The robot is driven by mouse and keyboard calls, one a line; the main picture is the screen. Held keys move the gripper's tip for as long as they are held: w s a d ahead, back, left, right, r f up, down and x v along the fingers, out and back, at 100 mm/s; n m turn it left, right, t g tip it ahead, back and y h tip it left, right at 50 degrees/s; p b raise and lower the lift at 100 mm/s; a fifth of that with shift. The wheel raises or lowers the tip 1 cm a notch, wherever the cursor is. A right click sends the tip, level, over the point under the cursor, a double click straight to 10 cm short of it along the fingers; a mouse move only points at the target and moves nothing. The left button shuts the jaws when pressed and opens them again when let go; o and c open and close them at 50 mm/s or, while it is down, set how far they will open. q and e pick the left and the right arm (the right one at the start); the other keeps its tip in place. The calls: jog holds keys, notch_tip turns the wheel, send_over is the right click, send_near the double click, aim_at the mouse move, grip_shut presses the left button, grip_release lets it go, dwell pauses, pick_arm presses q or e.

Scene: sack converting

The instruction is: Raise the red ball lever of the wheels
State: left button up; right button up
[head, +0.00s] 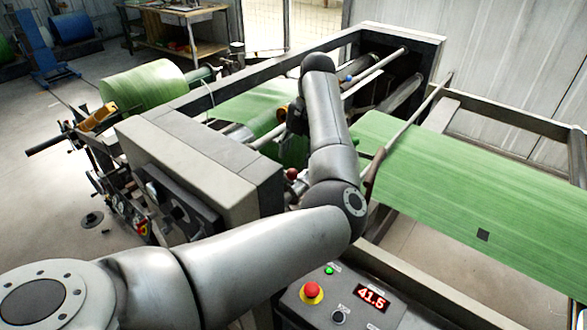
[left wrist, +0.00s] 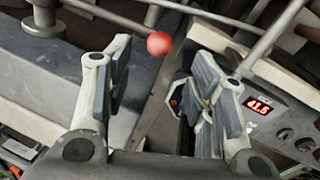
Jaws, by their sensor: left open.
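The red ball (head: 291,174) of the lever shows beside the grey machine housing, left of my left arm. In the left wrist view the red ball (left wrist: 159,44) sits at the end of a thin metal rod (left wrist: 105,15) that slants in from the upper left. My left gripper (left wrist: 161,62) is open. In that picture the ball appears between the fingertips and beyond them, with no visible contact. In the head view my left gripper (head: 296,118) is mostly hidden behind my own arm. My right gripper is not in view.
A control box (head: 345,303) with a red stop button (head: 312,291) and a display reading 41.5 stands at the front. Green web (head: 470,195) runs across the frame at right. The grey housing (head: 200,160) and metal bars lie close around the gripper.

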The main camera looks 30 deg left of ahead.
aim_at(293, 170)
pick_arm(q)
jog(key=f+p, duration=0.1)
jog(key=f, duration=0.2)
jog(key=a+f, duration=0.1)
jog(key=f, duration=0.1)
jog(key=shift+a+f+p, duration=0.1)
jog(key=shift+f+p, duration=0.25)
jog(key=shift+f, duration=0.05)
jog(key=shift+a+f, duration=0.1)
jog(key=shift+f, duration=0.6)
grip_shut()
